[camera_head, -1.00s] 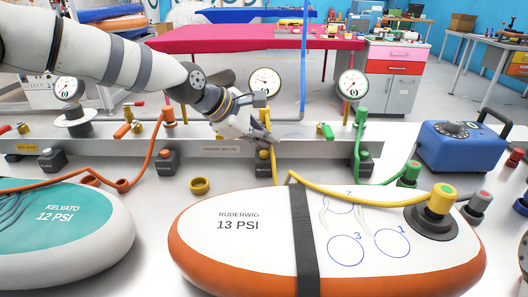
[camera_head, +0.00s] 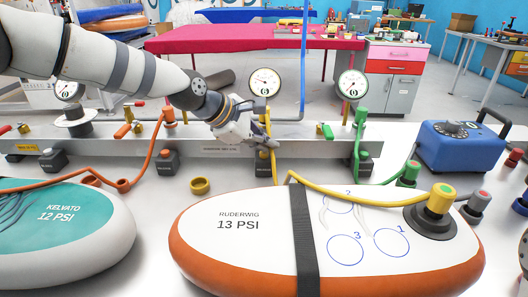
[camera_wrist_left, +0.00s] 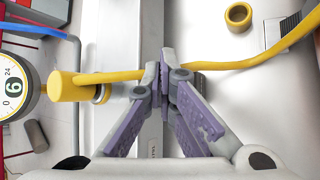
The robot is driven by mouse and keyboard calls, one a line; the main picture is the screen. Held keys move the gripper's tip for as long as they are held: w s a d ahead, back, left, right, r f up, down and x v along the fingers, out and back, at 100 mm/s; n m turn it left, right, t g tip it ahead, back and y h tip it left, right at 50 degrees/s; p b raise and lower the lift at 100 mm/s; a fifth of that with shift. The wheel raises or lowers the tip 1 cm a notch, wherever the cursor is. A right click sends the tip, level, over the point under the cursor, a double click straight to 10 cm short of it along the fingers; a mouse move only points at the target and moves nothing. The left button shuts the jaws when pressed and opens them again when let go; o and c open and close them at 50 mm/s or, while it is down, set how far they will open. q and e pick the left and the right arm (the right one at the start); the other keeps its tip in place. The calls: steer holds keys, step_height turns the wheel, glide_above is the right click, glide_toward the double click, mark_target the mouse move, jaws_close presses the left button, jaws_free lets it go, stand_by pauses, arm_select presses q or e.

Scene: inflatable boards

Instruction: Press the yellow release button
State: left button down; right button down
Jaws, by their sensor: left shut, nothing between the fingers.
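The yellow release button sits on a dark box (camera_head: 263,170) in front of the panel, under the yellow hose. Only a little yellow shows at its top, partly hidden by the hose and my gripper. My left gripper (camera_head: 266,142) is shut and empty, just above and behind that box; I cannot tell whether it touches anything. In the left wrist view my fingertips (camera_wrist_left: 165,70) are together, and the yellow hose (camera_wrist_left: 235,64) passes right at them. The hose runs from a yellow fitting (camera_wrist_left: 68,86). My right gripper is not in view.
Similar dark boxes stand by the orange (camera_head: 167,163) and green (camera_head: 366,166) hoses. A loose yellow ring (camera_head: 200,186) lies on the table. The white and orange board (camera_head: 235,255) with a black strap lies in front. A blue pump (camera_head: 460,146) is at right.

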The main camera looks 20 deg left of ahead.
mark_target(265, 154)
arm_select(q)
steer(key=shift+f, duration=0.45)
stand_by(0.4)
steer(key=shift+r, duration=0.15)
steer(key=shift+r+p, duration=0.3)
steer(key=shift+r, duration=0.65)
steer(key=shift+f, duration=0.1)
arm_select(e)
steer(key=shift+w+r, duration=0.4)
